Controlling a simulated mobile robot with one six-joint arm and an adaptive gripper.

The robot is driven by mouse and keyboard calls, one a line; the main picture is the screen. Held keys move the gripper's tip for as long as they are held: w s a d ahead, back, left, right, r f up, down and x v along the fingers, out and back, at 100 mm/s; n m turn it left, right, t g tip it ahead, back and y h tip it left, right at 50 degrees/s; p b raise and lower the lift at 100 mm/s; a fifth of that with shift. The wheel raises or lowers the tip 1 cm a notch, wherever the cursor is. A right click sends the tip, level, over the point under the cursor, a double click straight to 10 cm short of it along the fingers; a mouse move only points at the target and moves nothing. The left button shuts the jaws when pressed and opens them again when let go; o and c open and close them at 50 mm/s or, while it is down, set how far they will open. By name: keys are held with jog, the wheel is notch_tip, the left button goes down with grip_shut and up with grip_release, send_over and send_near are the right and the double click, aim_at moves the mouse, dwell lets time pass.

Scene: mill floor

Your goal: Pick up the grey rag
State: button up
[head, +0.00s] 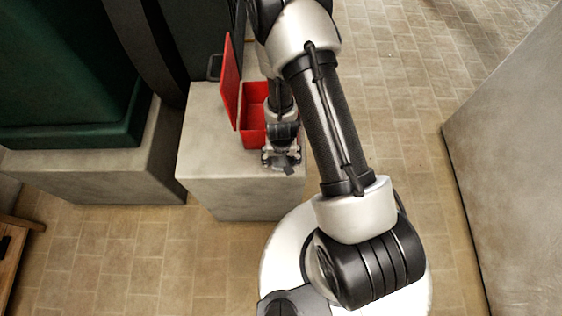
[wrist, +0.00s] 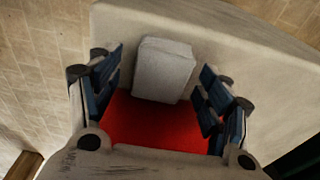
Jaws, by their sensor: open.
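The grey rag looks like a pale grey folded block (wrist: 163,68) in the middle of the wrist view, between my open fingers. I see a gap between it and the fingers on both sides. It borders the red surface, and I cannot tell whether it rests on that or on the stone. My gripper (head: 281,160) is open and points down over the stone block, by the near end of the red toolbox; its fingers also show in the wrist view (wrist: 162,80). In the head view I cannot make out the rag; my gripper and arm cover that area.
An open red toolbox (head: 230,84) stands on the stone block (head: 205,150), lid raised on the left. A dark green machine (head: 65,75) on a stone base is further left. A large grey block (head: 515,130) stands at right. Tiled floor (head: 415,120) between is clear.

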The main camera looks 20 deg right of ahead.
jog(key=shift+w+f, duration=0.2)
jog(key=shift+f, duration=0.4)
jog(key=shift+r, duration=0.1)
jog(key=shift+c, duration=0.2)
jog(key=c, duration=1.1)
